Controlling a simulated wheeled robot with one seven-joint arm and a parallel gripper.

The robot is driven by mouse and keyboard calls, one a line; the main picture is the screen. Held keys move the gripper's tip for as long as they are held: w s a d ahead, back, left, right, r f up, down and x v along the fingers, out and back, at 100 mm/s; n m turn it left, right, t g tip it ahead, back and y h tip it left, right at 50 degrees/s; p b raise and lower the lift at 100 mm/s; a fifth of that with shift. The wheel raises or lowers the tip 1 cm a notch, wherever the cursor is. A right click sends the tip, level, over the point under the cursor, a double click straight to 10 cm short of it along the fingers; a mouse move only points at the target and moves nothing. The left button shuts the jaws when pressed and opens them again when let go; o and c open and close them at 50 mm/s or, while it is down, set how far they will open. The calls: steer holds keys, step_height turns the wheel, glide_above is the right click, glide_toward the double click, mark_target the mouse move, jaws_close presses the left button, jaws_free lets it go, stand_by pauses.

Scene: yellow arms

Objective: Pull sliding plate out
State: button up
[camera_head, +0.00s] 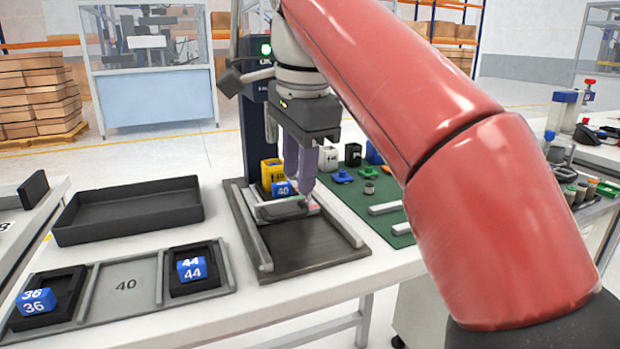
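A dark tray-like fixture (310,250) with grey side rails stands on the white table, left of my red arm. At its back end is a light grey plate-like piece (285,209), which I take for the sliding plate. A blue block marked 40 (282,188) sits at this piece, in front of a yellow part. My gripper (303,192) points down over the right side of the piece, with its purple fingers close to it. The fingers overlap in this view, so I cannot tell whether they touch or grip the plate.
A black empty tray (128,212) lies to the left. In front of it, a grey rack (88,290) has blocks 36 (36,301) and 44 (191,268), with a bare slot marked 40 between. A green mat (350,190) with several small parts lies right.

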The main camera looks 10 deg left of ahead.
mark_target(290, 213)
steer(key=shift+m, duration=0.5)
steer(key=shift+w+a+f+b, duration=0.3)
steer(key=shift+w+f+b, duration=0.05)
steer(key=shift+f, duration=0.8)
steer(key=shift+w+a+f+b, duration=0.25)
steer(key=shift+w+f+b, duration=0.1)
steer(key=shift+f, duration=0.75)
steer(key=shift+w+a+f+b, duration=0.3)
steer(key=shift+f+b, duration=0.05)
steer(key=shift+f, duration=0.8)
steer(key=shift+c, duration=0.3)
jaws_close()
